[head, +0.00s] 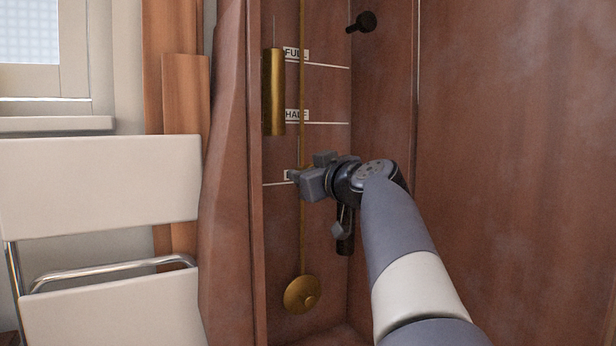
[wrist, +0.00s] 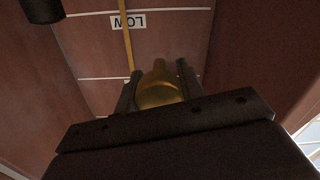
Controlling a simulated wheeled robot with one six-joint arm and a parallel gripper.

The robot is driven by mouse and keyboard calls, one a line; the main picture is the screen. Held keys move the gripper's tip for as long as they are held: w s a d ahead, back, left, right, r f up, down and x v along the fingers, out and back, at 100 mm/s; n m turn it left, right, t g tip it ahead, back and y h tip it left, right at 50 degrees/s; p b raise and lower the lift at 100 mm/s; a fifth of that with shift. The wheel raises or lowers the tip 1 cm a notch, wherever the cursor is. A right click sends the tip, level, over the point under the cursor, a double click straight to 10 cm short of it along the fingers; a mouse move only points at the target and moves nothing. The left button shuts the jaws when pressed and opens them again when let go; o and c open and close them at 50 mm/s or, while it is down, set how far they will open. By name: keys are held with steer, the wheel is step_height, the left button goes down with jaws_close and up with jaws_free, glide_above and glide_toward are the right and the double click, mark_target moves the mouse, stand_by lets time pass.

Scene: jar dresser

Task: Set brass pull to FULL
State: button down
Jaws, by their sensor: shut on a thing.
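My gripper (head: 306,182) is in front of the clock case's back panel, beside the lowest mark, whose label it partly covers in the head view. In the wrist view its two dark fingers are shut on the brass pull (wrist: 160,92), a rounded brass piece with a narrow neck. In the head view my gripper hides the pull. The FULL label (head: 296,54) is at the top and the HALF label (head: 296,115) below it, each with a white line. The LOW label (wrist: 128,22) shows upside down in the wrist view.
A brass cylinder (head: 274,92) hangs left of the labels. A thin brass rod (head: 302,225) runs down to a round brass bob (head: 300,295). A dark peg (head: 362,22) sticks out at the upper right. Wooden case walls stand on both sides. A white chair (head: 100,185) stands left.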

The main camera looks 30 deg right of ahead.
steer(key=shift+w+f, duration=0.1)
steer(key=shift+f, duration=0.4)
steer(key=c, duration=0.9)
jaws_free()
steer(key=shift+r, duration=0.2)
steer(key=s, duration=1.1)
steer(key=shift+d+b, duration=0.2)
steer(key=shift+b, duration=0.25)
steer(key=shift+w, duration=0.1)
